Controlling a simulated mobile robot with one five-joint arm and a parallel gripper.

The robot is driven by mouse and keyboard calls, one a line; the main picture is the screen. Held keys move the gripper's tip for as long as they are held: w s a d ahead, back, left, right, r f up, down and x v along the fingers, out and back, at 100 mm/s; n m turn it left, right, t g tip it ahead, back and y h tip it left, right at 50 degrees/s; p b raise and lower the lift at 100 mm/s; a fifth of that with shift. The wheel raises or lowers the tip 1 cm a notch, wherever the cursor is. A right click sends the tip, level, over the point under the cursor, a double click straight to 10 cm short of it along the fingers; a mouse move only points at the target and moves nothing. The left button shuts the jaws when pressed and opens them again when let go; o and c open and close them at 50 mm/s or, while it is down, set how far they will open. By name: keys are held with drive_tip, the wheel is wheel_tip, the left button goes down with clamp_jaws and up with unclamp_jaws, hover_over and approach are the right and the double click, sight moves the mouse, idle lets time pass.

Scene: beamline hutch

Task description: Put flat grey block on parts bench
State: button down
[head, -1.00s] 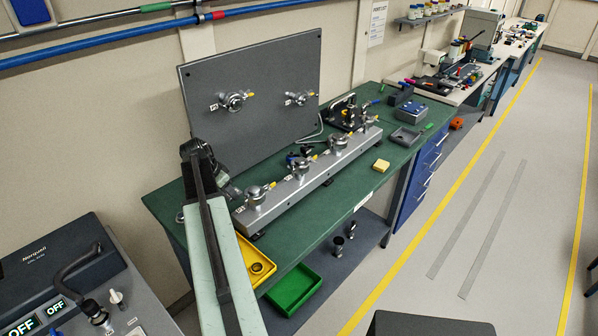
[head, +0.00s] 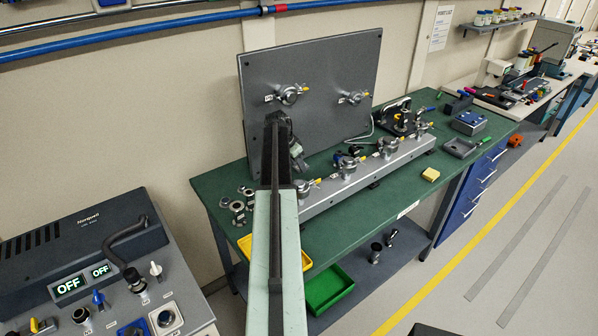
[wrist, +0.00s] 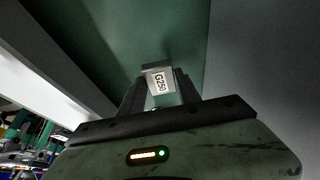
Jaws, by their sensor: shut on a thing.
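In the wrist view my gripper (wrist: 160,92) is shut on a small grey block (wrist: 154,67) with a white label reading G250. The block is held over a green surface, and I cannot tell the gap below it. The green-topped bench (head: 402,192) stands ahead in the head view, and my arm reaches over its left part. The gripper and block are hidden behind my arm there. I cannot tell from the label alone which bench is the parts bench.
A long metal rail with valves (head: 375,165) runs along the green bench, before an upright grey panel (head: 325,75). A control console (head: 90,250) stands at left. The bench's front strip is mostly clear.

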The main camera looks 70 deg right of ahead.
sight(297, 167)
drive_tip(key=f+b, duration=0.4)
drive_tip(key=shift+d, duration=0.25)
drive_tip(key=shift+r+p, duration=0.2)
drive_tip(key=shift+p, duration=0.1)
drive_tip(key=shift+f, duration=0.25)
drive_tip(key=c, duration=0.9)
unclamp_jaws()
drive_tip(key=shift+o, duration=0.2)
drive_tip(key=shift+r, duration=0.1)
